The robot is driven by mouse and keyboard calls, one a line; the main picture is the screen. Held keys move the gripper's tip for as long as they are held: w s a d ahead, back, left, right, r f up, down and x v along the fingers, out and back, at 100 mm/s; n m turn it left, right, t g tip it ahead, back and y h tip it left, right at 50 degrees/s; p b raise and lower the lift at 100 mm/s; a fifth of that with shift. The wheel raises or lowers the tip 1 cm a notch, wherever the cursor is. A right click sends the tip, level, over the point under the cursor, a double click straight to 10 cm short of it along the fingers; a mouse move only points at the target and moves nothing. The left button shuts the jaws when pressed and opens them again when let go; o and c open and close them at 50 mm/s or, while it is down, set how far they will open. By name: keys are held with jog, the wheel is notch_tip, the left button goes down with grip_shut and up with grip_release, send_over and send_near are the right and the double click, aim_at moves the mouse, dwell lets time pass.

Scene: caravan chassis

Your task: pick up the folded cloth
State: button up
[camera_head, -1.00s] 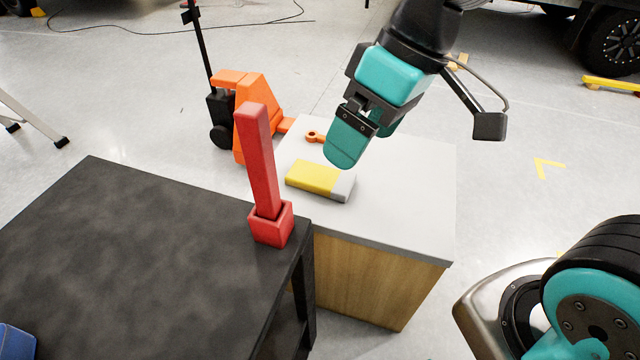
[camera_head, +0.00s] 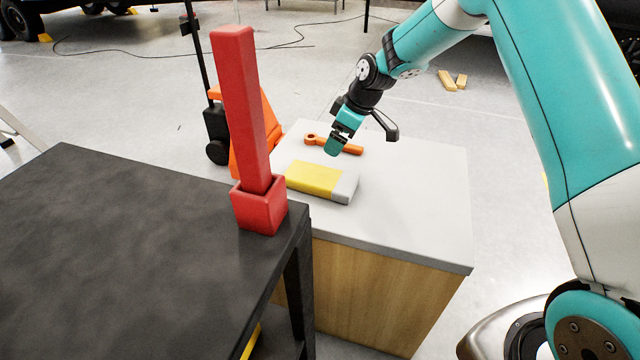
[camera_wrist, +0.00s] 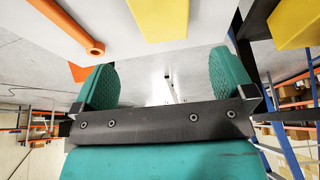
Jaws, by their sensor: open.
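The folded cloth (camera_head: 316,181) appears as a flat yellow block with a grey end, lying on the white-topped cabinet (camera_head: 410,215). Its yellow part also shows at the top of the wrist view (camera_wrist: 158,18). My gripper (camera_head: 335,146) is beyond the cloth in the head view, near the orange wrench, and does not touch the cloth. In the wrist view my gripper's two teal fingers (camera_wrist: 160,88) are spread apart with nothing between them.
An orange wrench (camera_head: 335,145) lies on the cabinet behind the cloth. A tall red post in a red square holder (camera_head: 258,208) stands on the black table (camera_head: 130,250) to the left. An orange pallet jack (camera_head: 268,125) stands behind. The cabinet's right side is clear.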

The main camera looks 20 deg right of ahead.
send_over(320, 176)
jog(key=d, duration=0.1)
jog(key=f, duration=0.9)
jog(key=shift+s+d, duration=0.1)
jog(key=shift+s, duration=0.3)
jog(key=shift+d+x, duration=0.1)
jog(key=shift+x, duration=1.25)
jog(key=shift+d+x, duration=0.15)
jog(key=shift+x, duration=1.25)
jog(key=shift+s, duration=0.15)
jog(key=shift+c, duration=0.5)
jog(key=c, duration=0.7)
